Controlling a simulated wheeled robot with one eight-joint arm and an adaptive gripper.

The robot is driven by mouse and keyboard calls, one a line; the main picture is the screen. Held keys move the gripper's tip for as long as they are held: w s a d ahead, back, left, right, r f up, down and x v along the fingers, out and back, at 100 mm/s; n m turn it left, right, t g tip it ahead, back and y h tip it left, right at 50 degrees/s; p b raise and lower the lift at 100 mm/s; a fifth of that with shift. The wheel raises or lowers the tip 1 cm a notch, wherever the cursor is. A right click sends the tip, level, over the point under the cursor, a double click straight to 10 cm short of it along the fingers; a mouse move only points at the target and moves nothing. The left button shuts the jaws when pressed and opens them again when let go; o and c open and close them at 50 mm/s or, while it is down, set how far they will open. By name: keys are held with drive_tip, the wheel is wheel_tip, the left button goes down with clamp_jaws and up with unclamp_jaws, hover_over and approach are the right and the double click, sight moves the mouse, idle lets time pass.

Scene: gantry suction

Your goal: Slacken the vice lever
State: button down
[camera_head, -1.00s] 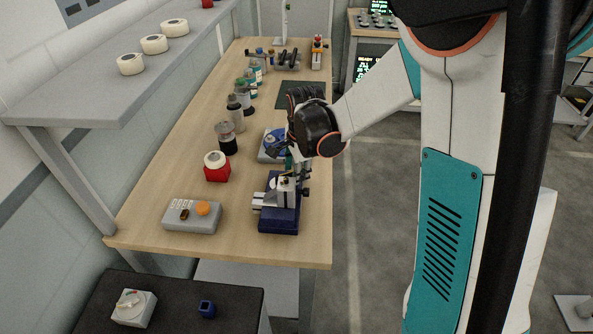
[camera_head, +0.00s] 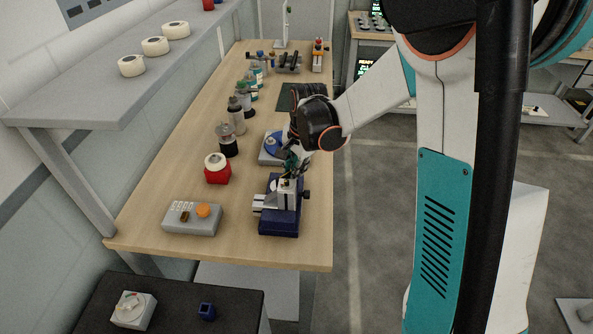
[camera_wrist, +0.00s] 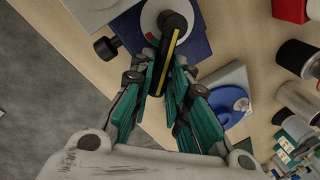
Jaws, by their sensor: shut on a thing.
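The vice (camera_head: 280,218) stands near the right edge of the wooden bench, with a dark blue base and pale metal jaws. Its lever (camera_wrist: 166,52), black with a yellow stripe, lies over a round pale disc in the wrist view. My gripper (camera_wrist: 163,82) has teal fingers on either side of the lever's near end and is shut on it. In the head view my gripper (camera_head: 293,163) is just behind the top of the vice, and the lever is mostly hidden there.
A grey plate with a blue disc (camera_head: 272,149) lies just behind the vice. A red-based jar (camera_head: 217,170) and a grey box with an orange button (camera_head: 192,219) stand to the left. Several bottles line the bench under the shelf (camera_head: 115,95).

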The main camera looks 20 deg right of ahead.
drive_tip(key=shift+w+a+n, duration=0.15)
drive_tip(key=shift+w+n, duration=0.2)
drive_tip(key=shift+n, duration=0.55)
drive_tip(key=c, duration=1.5)
unclamp_jaws()
drive_tip(key=shift+c, duration=0.2)
wheel_tip(320, 180, up, 12)
drive_tip(key=s+d, duration=0.1)
drive_tip(key=s, duration=0.1)
drive_tip(key=shift+d, duration=0.15)
drive_tip(key=shift+f, duration=0.1)
